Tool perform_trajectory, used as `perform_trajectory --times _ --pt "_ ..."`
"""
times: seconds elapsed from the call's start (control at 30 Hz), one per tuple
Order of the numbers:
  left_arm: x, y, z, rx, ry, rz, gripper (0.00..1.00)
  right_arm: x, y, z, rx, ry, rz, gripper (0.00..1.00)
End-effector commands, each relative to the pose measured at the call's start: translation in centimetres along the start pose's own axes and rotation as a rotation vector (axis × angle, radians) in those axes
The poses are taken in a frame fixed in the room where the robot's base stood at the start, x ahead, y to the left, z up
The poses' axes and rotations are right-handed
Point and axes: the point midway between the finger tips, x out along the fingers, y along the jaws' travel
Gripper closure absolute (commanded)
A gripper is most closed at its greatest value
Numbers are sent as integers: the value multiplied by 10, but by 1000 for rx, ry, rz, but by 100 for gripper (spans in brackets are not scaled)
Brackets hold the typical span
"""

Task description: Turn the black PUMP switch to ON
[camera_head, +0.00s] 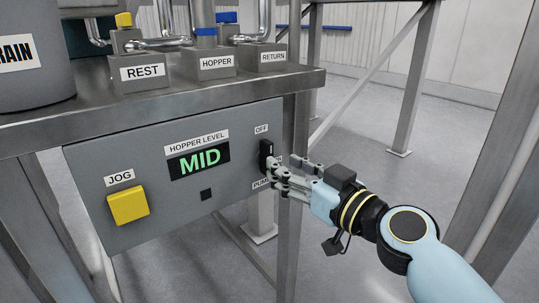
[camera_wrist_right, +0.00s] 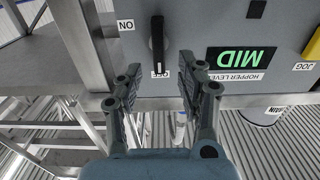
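The black PUMP switch (camera_head: 266,152) is at the right end of the grey control panel (camera_head: 232,206). In the right wrist view, which is upside down, its black handle (camera_wrist_right: 157,42) points at the OFF label (camera_wrist_right: 160,74). The ON label (camera_wrist_right: 126,25) is to one side; in the head view my fingers partly cover it and the PUMP label (camera_head: 261,183). My right gripper (camera_head: 285,173) is open beside the switch. In the wrist view its fingertips (camera_wrist_right: 160,66) are on either side of the handle's line; contact is not clear. My left gripper is not in view.
The panel also holds a yellow JOG button (camera_head: 128,205) and a HOPPER LEVEL display (camera_head: 199,162) reading MID. A metal table edge (camera_head: 200,98) overhangs the panel. A table leg (camera_head: 289,225) stands below the switch. Floor to the right is mostly open between steel frame posts (camera_head: 415,80).

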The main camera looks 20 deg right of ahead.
Motion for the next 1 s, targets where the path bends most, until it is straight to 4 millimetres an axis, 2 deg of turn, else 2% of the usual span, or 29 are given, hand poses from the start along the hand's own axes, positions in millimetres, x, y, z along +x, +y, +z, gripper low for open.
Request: perform_trajectory --times 0.1,0.3,0.67,0.93,1.0 --pt "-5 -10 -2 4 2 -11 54 24 0 -2 2 2 0 62" --pt "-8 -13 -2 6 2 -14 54 48 0 0 1 0 0 62" --pt "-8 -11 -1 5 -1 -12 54 54 0 1 -1 -2 0 62" --pt "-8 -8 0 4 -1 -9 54 53 0 1 -1 -2 0 97" --pt "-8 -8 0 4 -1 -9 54 53 0 1 -1 -2 0 100"
